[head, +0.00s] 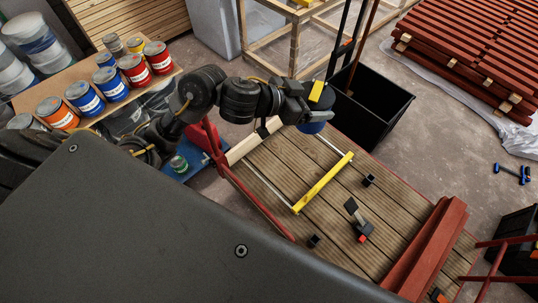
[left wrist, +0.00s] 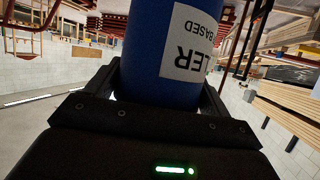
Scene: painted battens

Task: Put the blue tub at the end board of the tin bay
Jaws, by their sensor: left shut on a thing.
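My left gripper (head: 310,112) is shut on the blue tub (head: 314,127) and holds it above the far edge of the slatted deck. Only the tub's lower part shows below the gripper in the head view. In the left wrist view the blue tub (left wrist: 142,50) stands between the fingers, with a white label facing the camera. On the deck, a yellow bar (head: 324,183), two thin metal rods and a cream board (head: 255,140) frame an empty stretch. I cannot tell which piece is the end board. My right gripper is not in view.
Red and blue tins (head: 131,70) stand on a shelf at the left. A black bin (head: 372,105) stands behind the deck. Small black fittings and a red beam (head: 428,248) are on the deck's right part.

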